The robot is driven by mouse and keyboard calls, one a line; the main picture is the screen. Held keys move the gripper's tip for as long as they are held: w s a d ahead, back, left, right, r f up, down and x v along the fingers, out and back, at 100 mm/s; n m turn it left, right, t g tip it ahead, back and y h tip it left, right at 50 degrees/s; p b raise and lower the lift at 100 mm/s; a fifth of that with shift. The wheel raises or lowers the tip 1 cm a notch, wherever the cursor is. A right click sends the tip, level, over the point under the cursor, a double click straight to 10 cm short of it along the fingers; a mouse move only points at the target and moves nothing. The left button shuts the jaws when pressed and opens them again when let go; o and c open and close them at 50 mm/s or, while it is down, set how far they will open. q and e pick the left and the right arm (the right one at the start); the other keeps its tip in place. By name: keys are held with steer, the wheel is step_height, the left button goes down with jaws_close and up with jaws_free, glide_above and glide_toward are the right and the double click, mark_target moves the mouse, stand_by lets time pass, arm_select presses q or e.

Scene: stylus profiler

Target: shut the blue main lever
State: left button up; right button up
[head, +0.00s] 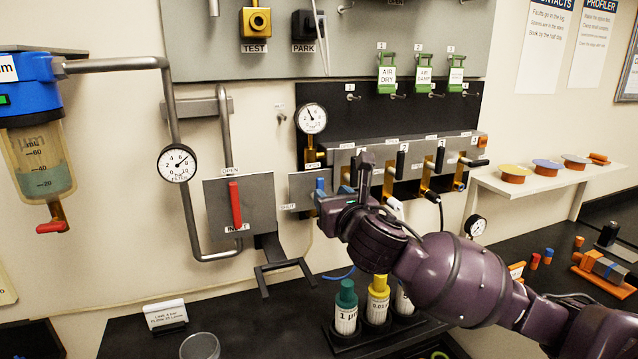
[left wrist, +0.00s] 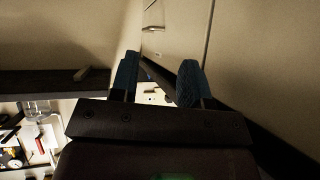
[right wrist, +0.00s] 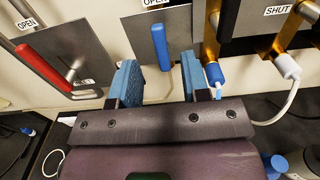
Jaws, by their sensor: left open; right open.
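The blue main lever (head: 320,190) is on a grey plate (head: 299,189) on the wall, with an OPEN label above and a SHUT label at lower left. Its handle stands upright, toward OPEN. In the right wrist view the blue lever (right wrist: 160,47) appears between and just beyond my right gripper's fingertips (right wrist: 159,76). The right gripper (head: 341,192) is open, close to the lever and holding nothing; I cannot tell whether it touches. My left gripper (left wrist: 155,80) is open and empty in the left wrist view, and outside the head view.
A red lever (head: 235,205) on the INLET plate stands left of the blue one, above a dark bracket (head: 283,268). Several black-handled valves (head: 401,161) are to the right. Capped bottles (head: 346,308) stand in a rack below my right arm.

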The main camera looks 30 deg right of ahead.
mark_target(321, 187)
steer(key=x, duration=0.7)
steer(key=shift+p, duration=0.4)
steer(key=shift+s, duration=0.1)
jaws_close()
